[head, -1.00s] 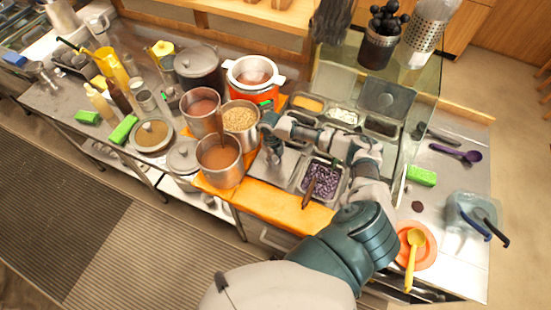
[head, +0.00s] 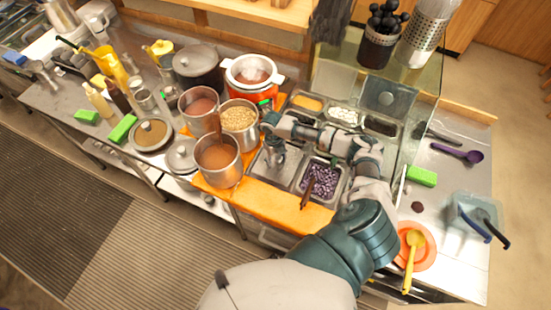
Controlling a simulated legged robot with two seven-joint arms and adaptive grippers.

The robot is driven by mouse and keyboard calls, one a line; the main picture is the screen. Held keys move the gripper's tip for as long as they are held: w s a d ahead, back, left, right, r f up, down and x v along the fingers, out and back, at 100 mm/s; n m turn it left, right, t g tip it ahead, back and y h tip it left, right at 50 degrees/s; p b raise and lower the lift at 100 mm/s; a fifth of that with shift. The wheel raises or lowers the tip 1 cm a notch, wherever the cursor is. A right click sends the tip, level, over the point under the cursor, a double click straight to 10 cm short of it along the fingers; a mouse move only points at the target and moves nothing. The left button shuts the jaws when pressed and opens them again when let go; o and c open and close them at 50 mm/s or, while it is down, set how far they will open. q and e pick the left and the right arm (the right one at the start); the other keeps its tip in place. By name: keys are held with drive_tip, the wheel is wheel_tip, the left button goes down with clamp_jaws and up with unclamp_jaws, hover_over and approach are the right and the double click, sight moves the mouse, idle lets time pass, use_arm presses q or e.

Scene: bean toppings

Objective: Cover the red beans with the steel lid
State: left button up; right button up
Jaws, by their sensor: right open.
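The dark purple-red beans (head: 323,182) fill an open front compartment of the steel topping station, with a brown handle (head: 307,193) sticking out over the front edge. A flat steel lid (head: 262,176) covers the compartment just left of them. My right gripper (head: 274,160) points down over this lid, with its fingers apart around the lid's handle area. The fingers hide the handle, and I cannot tell whether they touch it. My right forearm crosses behind the beans. My left gripper is not in view.
Pots of brown liquid (head: 218,160) and grains (head: 239,118) stand close left of the gripper. Open compartments with white (head: 343,116) and orange toppings lie behind. A glass guard (head: 432,85) rises at the back. An orange plate (head: 425,252) with a yellow spoon lies at right.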

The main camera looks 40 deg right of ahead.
drive_tip(key=shift+d, duration=0.25)
drive_tip(key=shift+d+r, duration=0.2)
drive_tip(key=shift+d, duration=0.05)
drive_tip(key=r, duration=0.3)
drive_tip(key=w+r, duration=0.1)
drive_tip(key=shift+d+r, duration=0.25)
drive_tip(key=shift+d, duration=0.05)
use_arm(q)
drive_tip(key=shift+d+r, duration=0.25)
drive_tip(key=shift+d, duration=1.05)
use_arm(e)
wheel_tip(320, 180, up, 7)
drive_tip(key=shift+w+a+f, duration=0.2)
drive_tip(key=shift+w+a, duration=0.1)
drive_tip(key=shift+a, duration=0.15)
